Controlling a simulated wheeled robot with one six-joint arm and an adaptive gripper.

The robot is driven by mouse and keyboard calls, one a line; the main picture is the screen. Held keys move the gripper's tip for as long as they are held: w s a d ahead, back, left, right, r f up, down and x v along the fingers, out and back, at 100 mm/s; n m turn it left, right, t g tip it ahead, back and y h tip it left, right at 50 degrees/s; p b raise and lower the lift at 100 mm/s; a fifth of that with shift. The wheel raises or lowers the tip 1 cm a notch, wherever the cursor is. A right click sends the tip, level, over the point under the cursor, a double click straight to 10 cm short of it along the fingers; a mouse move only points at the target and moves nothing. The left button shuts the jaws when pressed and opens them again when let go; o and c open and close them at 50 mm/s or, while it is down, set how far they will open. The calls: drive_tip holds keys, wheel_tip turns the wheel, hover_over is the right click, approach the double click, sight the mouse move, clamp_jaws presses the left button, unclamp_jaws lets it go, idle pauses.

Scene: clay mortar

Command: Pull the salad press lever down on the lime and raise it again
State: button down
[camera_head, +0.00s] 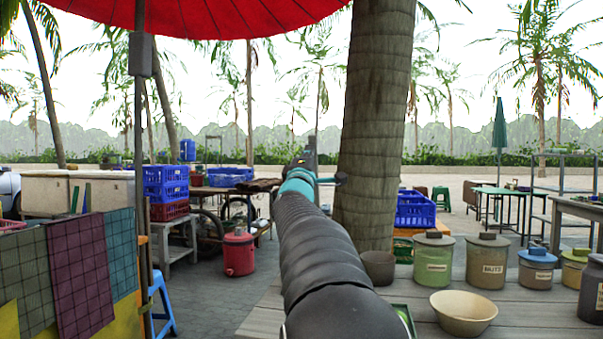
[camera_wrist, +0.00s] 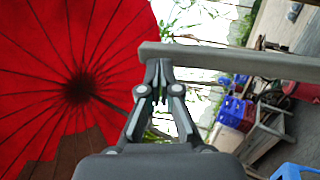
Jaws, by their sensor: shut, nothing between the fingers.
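My gripper (camera_wrist: 158,66) is shut and empty in the wrist view, its fingertips close together. A straight grey bar (camera_wrist: 230,62) crosses just beyond the fingertips and looks like the press lever; its blunt end is just left of them. I cannot tell whether they touch it. In the head view my gripper (camera_head: 303,163) is at the far end of my raised arm, small and dark, left of the palm trunk. My arm hides most of what lies behind it. I cannot make out the press body or the lime.
A wooden counter (camera_head: 540,322) holds a beige bowl (camera_head: 463,312), a brown pot (camera_head: 378,267), and several lidded jars, including a green jar (camera_head: 433,258). A green-edged tray (camera_head: 405,318) shows partly beside my arm. A red umbrella (camera_head: 200,12) hangs overhead; its pole (camera_head: 139,130) stands left.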

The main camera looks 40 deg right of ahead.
drive_tip(key=r+b+v, duration=0.1)
drive_tip(key=r+v, duration=0.1)
drive_tip(key=v, duration=1)
drive_tip(key=shift+s+a+b, duration=0.3)
drive_tip(key=shift+s+a, duration=0.15)
drive_tip(key=shift+a, duration=0.05)
drive_tip(key=shift+f, duration=0.1)
drive_tip(key=s+a+f+y, duration=0.3)
drive_tip(key=a+f+y, duration=1.3)
drive_tip(key=a+f, duration=0.45)
drive_tip(key=s+a+f+m+g+y, duration=0.1)
drive_tip(key=s+a+f+m+g, duration=0.3)
drive_tip(key=s+f, duration=0.6)
drive_tip(key=s+a+f+m+g+y+p, duration=0.1)
drive_tip(key=s+a+f+m+g, duration=0.3)
drive_tip(key=s+f, duration=0.7)
drive_tip(key=shift+s+a+f+g+y, duration=0.2)
drive_tip(key=shift+s+a+g+y, duration=0.1)
drive_tip(key=shift+s+a+g, duration=0.65)
